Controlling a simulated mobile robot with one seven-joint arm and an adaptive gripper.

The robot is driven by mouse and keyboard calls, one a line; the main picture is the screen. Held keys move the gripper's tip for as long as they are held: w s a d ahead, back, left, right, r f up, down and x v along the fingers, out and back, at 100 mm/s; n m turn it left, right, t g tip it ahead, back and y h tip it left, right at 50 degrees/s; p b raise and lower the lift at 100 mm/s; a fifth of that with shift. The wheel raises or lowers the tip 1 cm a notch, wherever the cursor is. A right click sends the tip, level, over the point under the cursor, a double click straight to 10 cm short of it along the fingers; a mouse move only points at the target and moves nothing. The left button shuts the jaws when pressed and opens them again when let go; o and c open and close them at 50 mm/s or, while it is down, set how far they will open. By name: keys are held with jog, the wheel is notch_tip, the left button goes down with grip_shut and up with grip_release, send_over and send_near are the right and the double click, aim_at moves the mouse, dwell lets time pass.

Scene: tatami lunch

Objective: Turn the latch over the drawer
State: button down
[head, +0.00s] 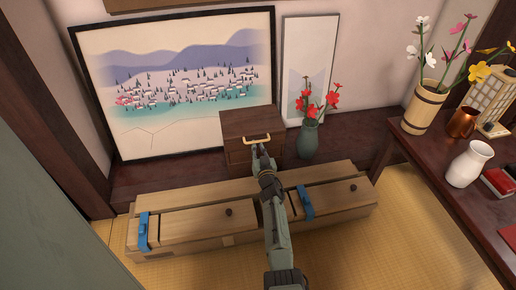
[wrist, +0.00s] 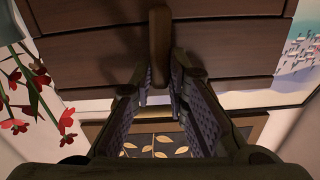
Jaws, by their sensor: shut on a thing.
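The small dark brown wooden chest (head: 237,127) stands against the wall and has a gold handle (head: 256,138) on top. Its front (wrist: 90,45), with seams around a drawer, fills the upper part of the wrist view. A brown wooden latch (wrist: 160,40) stands out from this front and runs upright in the wrist view. My gripper (head: 260,150) is at the chest's front in the head view. In the wrist view my gripper (wrist: 160,82) has its two fingers on either side of the latch's end, shut on it. In the head view my gripper hides the latch.
A long wooden box (head: 185,226) with blue straps lies before the chest, under my arm. A green vase (head: 308,140) with red flowers stands close right of the chest. A landscape picture (head: 180,85) leans behind. A dark table (head: 440,205) holds several items at right.

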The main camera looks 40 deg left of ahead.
jog(key=shift+n+b, duration=0.3)
jog(key=shift+n, duration=0.2)
jog(key=c, duration=1.6)
grip_release()
jog(key=shift+s+a, duration=0.1)
jog(key=shift+o, duration=0.2)
